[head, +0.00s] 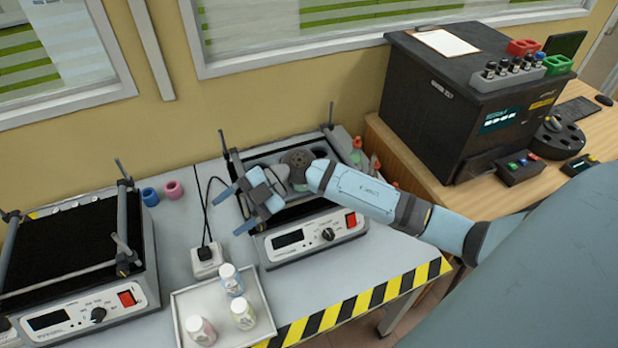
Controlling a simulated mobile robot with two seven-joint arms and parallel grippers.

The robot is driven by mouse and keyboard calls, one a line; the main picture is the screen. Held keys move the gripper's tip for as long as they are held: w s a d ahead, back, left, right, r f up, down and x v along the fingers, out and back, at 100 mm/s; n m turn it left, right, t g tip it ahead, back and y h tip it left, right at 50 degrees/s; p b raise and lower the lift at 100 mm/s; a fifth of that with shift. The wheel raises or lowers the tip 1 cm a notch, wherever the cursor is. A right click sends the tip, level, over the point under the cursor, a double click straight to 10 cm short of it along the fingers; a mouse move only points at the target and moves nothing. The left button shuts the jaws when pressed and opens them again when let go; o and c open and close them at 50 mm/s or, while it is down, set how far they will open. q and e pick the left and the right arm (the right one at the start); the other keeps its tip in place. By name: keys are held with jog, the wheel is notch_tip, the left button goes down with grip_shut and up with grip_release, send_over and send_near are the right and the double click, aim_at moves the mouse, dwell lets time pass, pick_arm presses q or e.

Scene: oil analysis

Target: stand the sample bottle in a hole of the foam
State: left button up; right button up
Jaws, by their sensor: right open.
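Three sample bottles with white caps stand upright in a pale tray (181,312) at the front: one with a blue label (232,284), one with a yellowish label (243,318) and one with a pinkish label (201,334). The grey foam (262,160) with dark round holes sits on the right-hand shaker (297,240), partly hidden by my right arm. My right gripper (235,211) is open and empty over the left edge of this shaker, behind and above the tray, apart from the bottles. My left gripper is not in view.
Upright posts rise at the shaker's corners. A second shaker (70,240) stands at left. Blue and pink rings (174,190) and a power socket (206,262) lie between them. A large black instrument (450,90) stands at right. The striped front edge (360,305) is clear.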

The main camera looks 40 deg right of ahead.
jog(key=s+d+f+m+t+h, duration=0.3)
jog(key=s+f+m+t+h, duration=0.2)
jog(key=s+f+m, duration=0.3)
jog(key=s+d+f+m+t+h, duration=0.3)
jog(key=s+f+m+t+h, duration=0.2)
jog(key=f+m, duration=0.8)
jog(key=s+m+h, duration=0.1)
jog(key=s+h, duration=0.1)
jog(key=s, duration=0.2)
jog(key=shift+s+t, duration=0.15)
jog(key=shift+t, duration=0.15)
